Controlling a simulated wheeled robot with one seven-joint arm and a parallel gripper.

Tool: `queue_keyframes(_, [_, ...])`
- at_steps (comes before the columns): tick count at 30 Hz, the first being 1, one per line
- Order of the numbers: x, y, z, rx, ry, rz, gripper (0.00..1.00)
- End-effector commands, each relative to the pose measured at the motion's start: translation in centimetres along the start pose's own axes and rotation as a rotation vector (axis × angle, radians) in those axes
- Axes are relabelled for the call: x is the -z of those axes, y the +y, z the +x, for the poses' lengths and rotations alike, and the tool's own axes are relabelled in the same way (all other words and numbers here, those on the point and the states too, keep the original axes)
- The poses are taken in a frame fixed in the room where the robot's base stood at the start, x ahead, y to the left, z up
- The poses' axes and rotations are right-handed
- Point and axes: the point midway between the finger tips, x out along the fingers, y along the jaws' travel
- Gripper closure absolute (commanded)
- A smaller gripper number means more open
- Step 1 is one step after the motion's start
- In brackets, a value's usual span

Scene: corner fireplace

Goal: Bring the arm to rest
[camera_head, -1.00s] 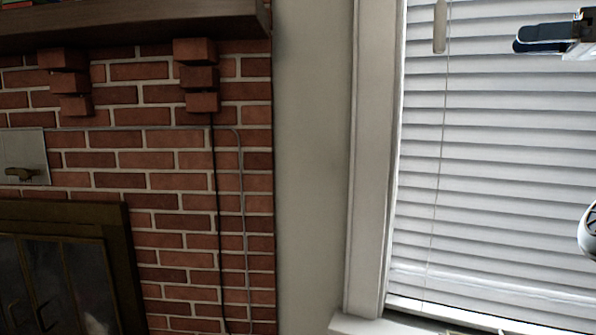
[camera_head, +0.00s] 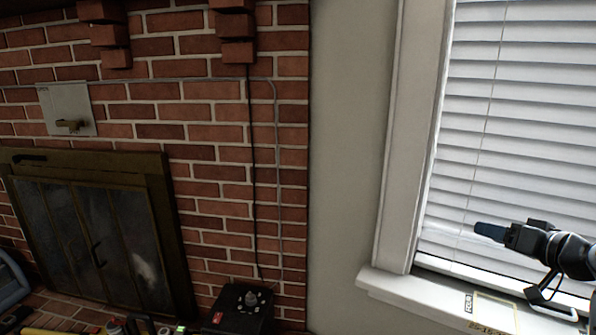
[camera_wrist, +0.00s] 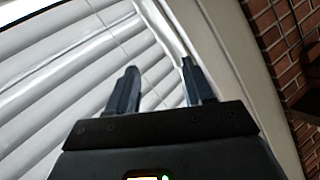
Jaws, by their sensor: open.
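My gripper (camera_head: 482,230) is at the right of the head view, in front of the white window blinds and above the sill. It points left, and its dark fingers show from the side. In the wrist view my gripper (camera_wrist: 158,85) has its two blue-grey fingers well apart with nothing between them. Blinds and a cord show behind the fingers.
White blinds (camera_head: 520,120) cover the window, with a white sill (camera_head: 430,300) below. A brick wall (camera_head: 215,150) holds a fireplace with dark doors (camera_head: 100,240). A black box (camera_head: 240,312) and several tools stand low at the left. Bare wall (camera_head: 350,130) lies between.

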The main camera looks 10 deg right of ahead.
Motion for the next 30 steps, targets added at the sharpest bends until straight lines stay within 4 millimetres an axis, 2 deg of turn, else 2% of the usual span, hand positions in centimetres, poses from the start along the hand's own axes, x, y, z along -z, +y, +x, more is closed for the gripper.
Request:
queue_keyframes(1, [-3.2, 0.2, -0.2, -0.033, -0.015, 0.002, 0.49])
queue_keyframes(6, [-11.4, 0.4, -1.8, -0.135, -0.031, -0.014, 0.49])
queue_keyframes(11, [-18.4, -0.1, -4.5, -0.211, -0.041, -0.048, 0.49])
queue_keyframes(15, [-23.5, -1.2, -7.7, -0.261, -0.043, -0.089, 0.49])
queue_keyframes(18, [-26.7, -2.3, -10.3, -0.285, -0.042, -0.121, 0.49])
queue_keyframes(24, [-31.6, -5.1, -16.3, -0.309, -0.033, -0.195, 0.49])
queue_keyframes(30, [-34.5, -8.6, -22.9, -0.3, -0.016, -0.268, 0.49])
